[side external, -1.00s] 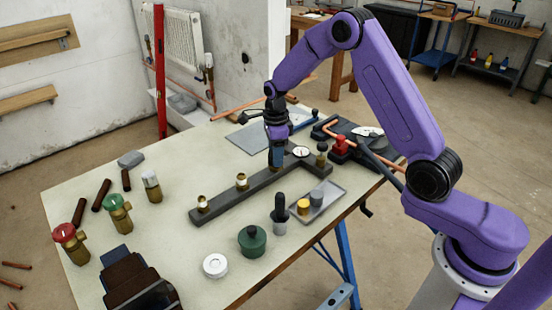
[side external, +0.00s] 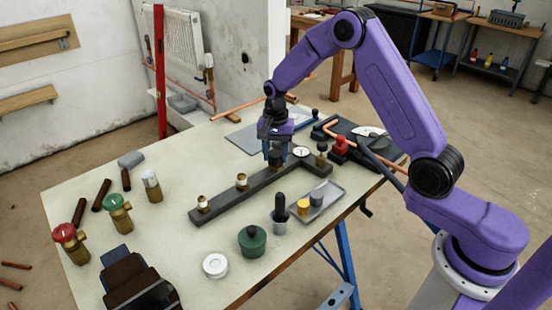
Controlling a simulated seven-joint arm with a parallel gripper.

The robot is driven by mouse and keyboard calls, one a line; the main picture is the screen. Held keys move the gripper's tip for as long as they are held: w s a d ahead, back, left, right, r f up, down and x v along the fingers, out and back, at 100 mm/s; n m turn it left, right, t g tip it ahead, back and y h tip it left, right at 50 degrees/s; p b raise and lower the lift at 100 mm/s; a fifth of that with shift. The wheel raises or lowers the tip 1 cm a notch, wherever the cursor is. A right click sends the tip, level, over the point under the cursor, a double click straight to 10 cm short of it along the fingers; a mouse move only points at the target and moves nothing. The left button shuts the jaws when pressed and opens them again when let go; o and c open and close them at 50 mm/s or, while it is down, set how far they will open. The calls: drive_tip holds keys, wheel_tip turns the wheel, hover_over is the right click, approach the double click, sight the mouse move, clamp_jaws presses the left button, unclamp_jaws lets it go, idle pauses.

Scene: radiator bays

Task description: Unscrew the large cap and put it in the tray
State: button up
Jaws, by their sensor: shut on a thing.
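A dark grey bar-shaped manifold (side external: 225,202) lies across the table, with brass fittings on its top. My gripper (side external: 276,155) points down over its far part, one blue finger on each side of a dark round cap (side external: 275,159), and is shut on it. The cap is upright and at the manifold; whether it still touches the fitting below cannot be told. The grey tray (side external: 328,204) sits right of the manifold and holds a yellow cap (side external: 303,207) and a grey cap (side external: 317,197).
A black-handled tool (side external: 280,208), a green container (side external: 252,241) and a white roll (side external: 215,265) stand in front of the tray. A gauge (side external: 301,152) and a dark-topped fitting (side external: 321,155) are close right of my gripper. Valves (side external: 118,212) stand at left.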

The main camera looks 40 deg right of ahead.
drive_tip(key=n, duration=1.1)
drive_tip(key=shift+n, duration=0.3)
drive_tip(key=o, duration=1)
